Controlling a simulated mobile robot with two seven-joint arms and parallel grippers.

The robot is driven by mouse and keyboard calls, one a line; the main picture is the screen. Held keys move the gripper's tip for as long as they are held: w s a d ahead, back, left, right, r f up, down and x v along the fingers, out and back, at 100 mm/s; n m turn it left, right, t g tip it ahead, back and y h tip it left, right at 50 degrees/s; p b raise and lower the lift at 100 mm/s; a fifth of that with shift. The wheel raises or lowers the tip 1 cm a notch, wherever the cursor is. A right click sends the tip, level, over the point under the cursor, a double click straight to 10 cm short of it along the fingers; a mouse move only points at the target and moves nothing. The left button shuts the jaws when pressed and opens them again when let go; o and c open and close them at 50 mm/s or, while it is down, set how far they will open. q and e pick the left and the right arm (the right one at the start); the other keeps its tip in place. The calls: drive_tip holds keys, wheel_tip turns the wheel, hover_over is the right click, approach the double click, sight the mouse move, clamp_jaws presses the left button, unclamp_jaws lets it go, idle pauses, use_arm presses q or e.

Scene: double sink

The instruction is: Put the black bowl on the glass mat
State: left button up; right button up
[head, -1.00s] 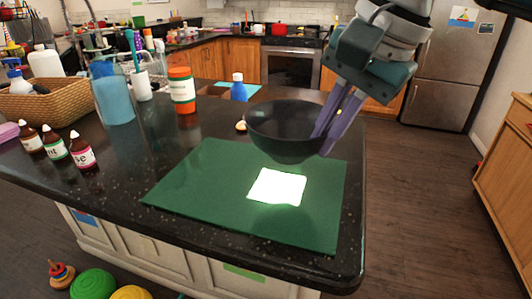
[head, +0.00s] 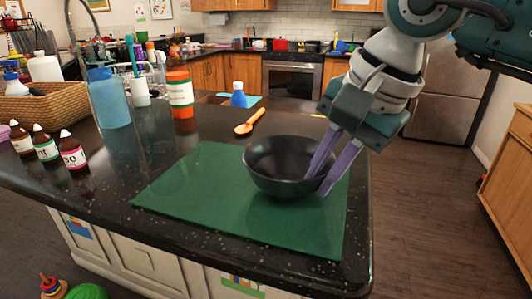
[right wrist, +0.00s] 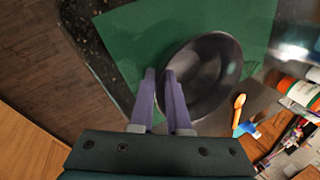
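The black bowl (head: 270,170) sits upright on the right part of the green glass mat (head: 195,190) and appears to rest on it. My right gripper (head: 318,184) is at the bowl's right rim, one finger inside the bowl and the other outside. A gap shows between the fingers, so they look parted around the rim. In the right wrist view the fingers (right wrist: 158,75) straddle the edge of the bowl (right wrist: 215,70), with the mat (right wrist: 135,40) beneath. My left gripper is not in view.
An orange spoon (head: 249,122) lies behind the mat. Small dropper bottles (head: 72,152), a blue cup (head: 110,103), an orange-lidded jar (head: 180,93) and a wicker basket (head: 45,105) stand at the left. The dark counter's right edge (head: 362,200) is close to the mat.

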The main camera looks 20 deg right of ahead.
drive_tip(key=o, duration=0.3)
drive_tip(key=shift+r+p, duration=0.3)
drive_tip(key=shift+p, duration=0.05)
drive_tip(key=shift+b+v, duration=0.95)
drive_tip(key=shift+v, duration=4.95)
